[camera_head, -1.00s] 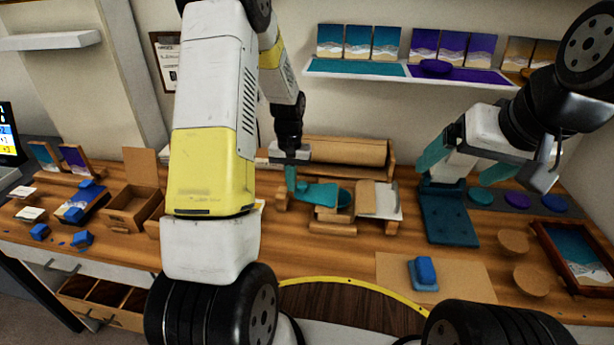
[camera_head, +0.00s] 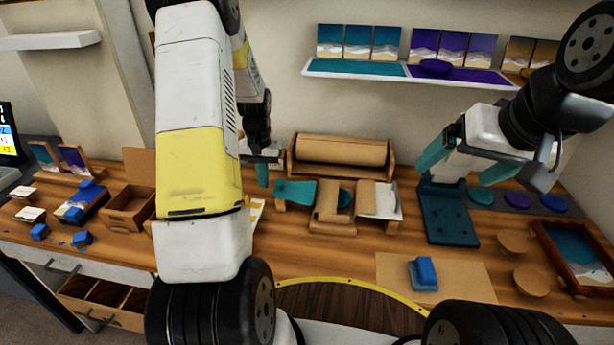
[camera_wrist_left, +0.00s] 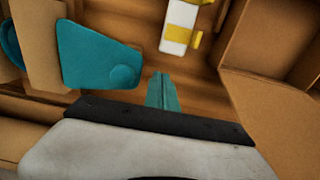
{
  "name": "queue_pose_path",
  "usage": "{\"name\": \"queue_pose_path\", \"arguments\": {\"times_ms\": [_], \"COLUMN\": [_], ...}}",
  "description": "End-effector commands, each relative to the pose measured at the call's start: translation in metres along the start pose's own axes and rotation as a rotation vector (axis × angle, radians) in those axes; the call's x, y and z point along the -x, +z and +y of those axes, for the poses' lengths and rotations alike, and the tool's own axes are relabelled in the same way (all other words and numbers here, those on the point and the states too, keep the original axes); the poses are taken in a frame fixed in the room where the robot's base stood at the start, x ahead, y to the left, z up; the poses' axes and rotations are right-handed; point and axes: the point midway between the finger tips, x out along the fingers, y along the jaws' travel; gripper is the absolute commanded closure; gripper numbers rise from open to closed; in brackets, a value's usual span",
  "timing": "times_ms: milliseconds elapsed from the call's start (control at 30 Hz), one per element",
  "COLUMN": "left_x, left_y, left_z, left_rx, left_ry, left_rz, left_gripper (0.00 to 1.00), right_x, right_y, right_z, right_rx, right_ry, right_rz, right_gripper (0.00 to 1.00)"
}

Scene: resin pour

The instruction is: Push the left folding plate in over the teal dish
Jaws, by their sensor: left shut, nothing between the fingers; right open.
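A teal plate (camera_head: 295,191) with a rounded corner spot lies at the left of the wooden folding stand (camera_head: 333,229). It also shows in the left wrist view (camera_wrist_left: 95,55). A tan upright-looking piece (camera_head: 327,200) is between it and the teal dish (camera_head: 345,198), and hides part of the dish. I cannot tell which of the two is the left folding plate. My left gripper (camera_head: 262,175) is shut and empty, just left of the teal plate; the wrist view shows its fingers (camera_wrist_left: 162,92) apart from it. My right gripper (camera_head: 468,162) is open, over the dark teal board.
A pale plate (camera_head: 387,200) is at the stand's right. A wooden roll holder (camera_head: 341,153) stands behind. The dark teal board (camera_head: 449,215) lies to the right. An open cardboard box (camera_head: 131,208) is to the left. A blue block (camera_head: 424,272) sits in front.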

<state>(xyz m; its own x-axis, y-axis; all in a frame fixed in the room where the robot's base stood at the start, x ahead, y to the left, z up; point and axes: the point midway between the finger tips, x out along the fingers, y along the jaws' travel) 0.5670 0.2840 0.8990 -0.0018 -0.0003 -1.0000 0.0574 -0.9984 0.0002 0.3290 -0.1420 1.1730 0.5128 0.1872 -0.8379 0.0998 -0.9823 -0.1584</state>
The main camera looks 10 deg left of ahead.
Motion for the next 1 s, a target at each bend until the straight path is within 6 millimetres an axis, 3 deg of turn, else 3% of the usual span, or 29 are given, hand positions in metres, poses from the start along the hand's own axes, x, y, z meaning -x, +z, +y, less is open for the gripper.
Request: {"name": "queue_pose_path", "arguments": {"times_ms": [700,1000], "left_x": [0.084,0.100], "left_y": [-0.001,0.000], "left_z": [0.001,0.001], "left_rx": [-0.001,0.000], "left_ry": [-0.001,0.000], "left_rz": [0.004,0.002], "left_gripper": [1.00,1.00], "right_x": [0.000,0.000], "right_y": [0.000,0.000], "right_z": [0.000,0.000], "right_rx": [0.000,0.000], "right_ry": [0.000,0.000], "right_rz": [0.000,0.000], "right_gripper": [0.09,0.09]}}
